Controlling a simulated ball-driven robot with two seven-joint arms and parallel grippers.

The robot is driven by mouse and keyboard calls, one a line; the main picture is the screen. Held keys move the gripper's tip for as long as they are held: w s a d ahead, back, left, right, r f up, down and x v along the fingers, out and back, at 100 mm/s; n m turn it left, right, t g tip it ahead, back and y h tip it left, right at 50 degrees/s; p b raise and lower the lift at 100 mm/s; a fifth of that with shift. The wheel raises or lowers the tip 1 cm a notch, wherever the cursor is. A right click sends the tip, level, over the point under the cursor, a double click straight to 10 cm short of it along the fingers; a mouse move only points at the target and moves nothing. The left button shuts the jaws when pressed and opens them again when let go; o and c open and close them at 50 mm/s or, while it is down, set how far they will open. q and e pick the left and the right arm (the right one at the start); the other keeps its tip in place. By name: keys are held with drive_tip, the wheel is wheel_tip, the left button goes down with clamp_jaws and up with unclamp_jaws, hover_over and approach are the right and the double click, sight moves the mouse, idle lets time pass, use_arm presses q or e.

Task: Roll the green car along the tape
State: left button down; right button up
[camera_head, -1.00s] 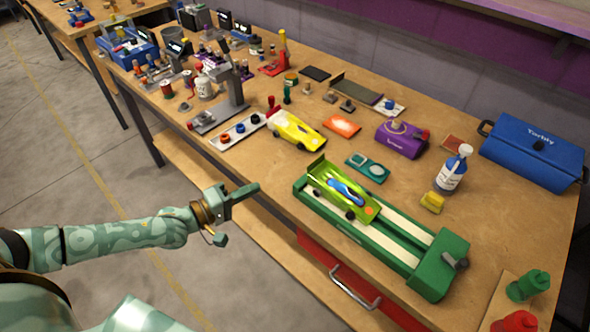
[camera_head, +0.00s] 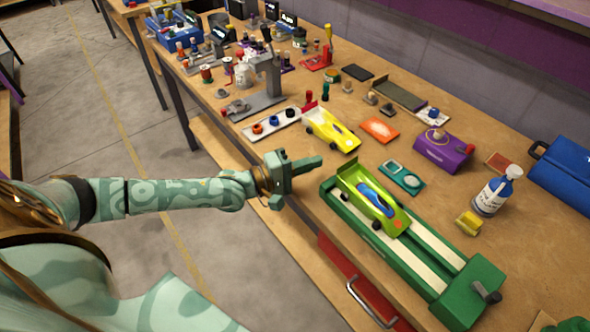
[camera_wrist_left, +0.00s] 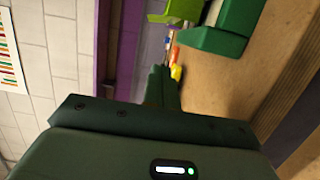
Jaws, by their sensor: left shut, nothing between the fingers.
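The green car (camera_head: 386,216), lime with a blue patch on top, sits on the left end of the green track (camera_head: 395,262). Pale strips (camera_head: 436,252), perhaps the tape, run along the track to the green end block (camera_head: 470,293). My left gripper (camera_head: 318,163) is shut and empty, just left of the car's tail and apart from it. In the left wrist view, the fingers (camera_wrist_left: 162,85) point towards the bench, and parts of the car (camera_wrist_left: 180,10) and track (camera_wrist_left: 222,35) show at the top. My right gripper is not in view.
A yellow car (camera_head: 333,131) stands behind my left gripper. A red drawer (camera_head: 352,278) is below the front edge. Open floor lies left of the bench.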

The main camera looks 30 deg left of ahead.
sight(332, 178)
use_arm(q)
drive_tip(key=x, duration=0.3)
drive_tip(key=shift+d, duration=0.3)
drive_tip(key=shift+s+d+r+p, duration=0.15)
drive_tip(key=shift+s+d, duration=0.1)
drive_tip(key=shift+d, duration=0.3)
drive_tip(key=shift+s+d+f+p, duration=0.15)
drive_tip(key=shift+s+d, duration=0.15)
drive_tip(key=shift+d, duration=0.2)
drive_tip(key=shift+s+d, duration=0.2)
drive_tip(key=shift+d, duration=0.3)
